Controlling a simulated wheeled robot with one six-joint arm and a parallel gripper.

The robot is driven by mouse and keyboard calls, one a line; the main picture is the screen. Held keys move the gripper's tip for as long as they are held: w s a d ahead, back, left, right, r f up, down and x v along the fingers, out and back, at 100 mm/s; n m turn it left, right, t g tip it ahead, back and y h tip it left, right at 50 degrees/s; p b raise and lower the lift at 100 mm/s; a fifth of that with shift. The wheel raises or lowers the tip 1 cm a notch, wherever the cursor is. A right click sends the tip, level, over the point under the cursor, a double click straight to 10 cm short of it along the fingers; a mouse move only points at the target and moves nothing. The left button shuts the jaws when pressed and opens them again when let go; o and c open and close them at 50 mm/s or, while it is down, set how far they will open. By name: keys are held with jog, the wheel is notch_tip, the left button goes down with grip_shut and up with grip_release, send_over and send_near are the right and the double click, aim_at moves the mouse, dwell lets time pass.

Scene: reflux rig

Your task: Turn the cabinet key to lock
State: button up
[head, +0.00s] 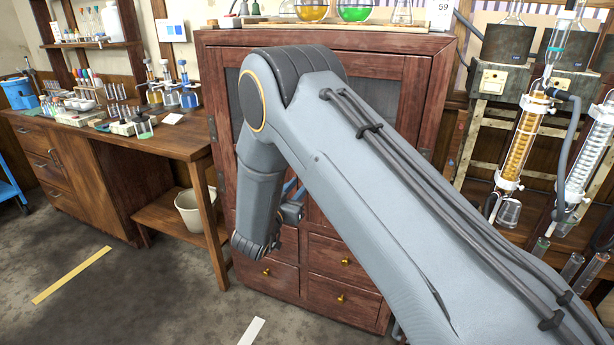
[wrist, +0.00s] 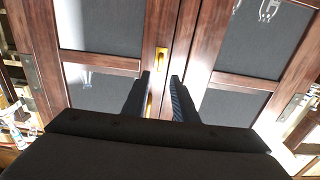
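The wooden cabinet (head: 400,43) stands in front of me, its doors largely covered by my arm in the head view. In the wrist view its two dark-paned doors (wrist: 100,62) meet near the middle and look closed. A brass handle (wrist: 160,60) is on the door frame just beyond my fingertips. A second brass piece (wrist: 149,106) shows beside the left finger, partly hidden. I cannot make out a key for certain. My gripper (wrist: 160,76) points at the doors, its two dark fingers apart with nothing visibly held.
Flasks with yellow and green liquid (head: 354,10) stand on the cabinet top. A workbench (head: 150,145) with bottles is on the left, with a white bin (head: 192,212) near it. Glass columns (head: 524,140) are on the right. The floor at front left is clear.

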jog(key=p+x, duration=0.1)
jog(key=x, duration=0.6)
jog(key=shift+s, duration=0.1)
jog(key=shift+c, duration=0.5)
grip_shut()
